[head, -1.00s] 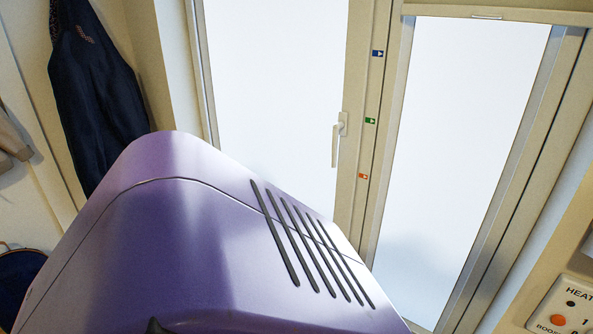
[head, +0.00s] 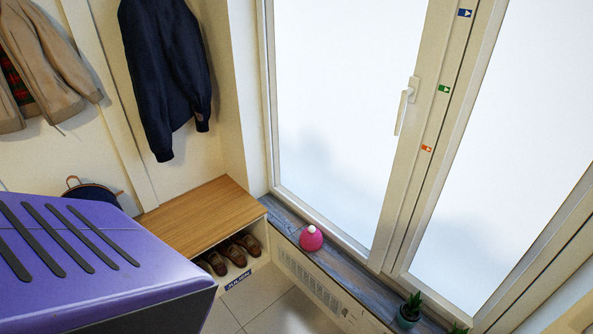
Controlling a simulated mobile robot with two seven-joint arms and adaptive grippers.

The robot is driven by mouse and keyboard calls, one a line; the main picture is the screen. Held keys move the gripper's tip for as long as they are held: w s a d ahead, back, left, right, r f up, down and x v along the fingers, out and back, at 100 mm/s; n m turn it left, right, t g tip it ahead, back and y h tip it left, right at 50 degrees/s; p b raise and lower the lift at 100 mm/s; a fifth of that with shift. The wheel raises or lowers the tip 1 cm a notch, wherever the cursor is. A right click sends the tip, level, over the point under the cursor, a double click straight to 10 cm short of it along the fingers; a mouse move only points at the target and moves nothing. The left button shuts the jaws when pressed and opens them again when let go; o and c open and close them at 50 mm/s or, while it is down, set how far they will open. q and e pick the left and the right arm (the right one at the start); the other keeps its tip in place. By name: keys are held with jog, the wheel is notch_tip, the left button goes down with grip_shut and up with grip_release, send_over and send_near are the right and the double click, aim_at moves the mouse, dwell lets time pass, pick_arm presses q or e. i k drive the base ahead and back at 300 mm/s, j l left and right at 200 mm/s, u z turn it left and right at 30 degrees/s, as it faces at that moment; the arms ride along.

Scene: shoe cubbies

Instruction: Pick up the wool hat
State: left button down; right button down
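I see no wool hat that I can make out for sure in the head view. A round pink object with a pale top (head: 311,238) sits on the window sill; it is too small to tell what it is. Neither of my grippers shows in the head view. A large purple slotted body fills the lower left and hides what is behind it.
A wooden-topped shoe bench (head: 203,212) with brown shoes (head: 231,253) stands in the corner. Above it hangs a dark jacket (head: 167,75), with a tan jacket (head: 40,58) further left. A potted plant (head: 409,311) stands on the grey sill (head: 350,275). Tiled floor (head: 283,312) shows below.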

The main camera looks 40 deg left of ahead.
aim_at(311, 238)
jog(key=u, duration=1.15)
jog(key=i+l+z, duration=0.1)
jog(key=i+l, duration=0.2)
jog(key=i, duration=0.2)
jog(key=i+l, duration=0.3)
jog(key=i, duration=0.2)
jog(key=l+z, duration=0.05)
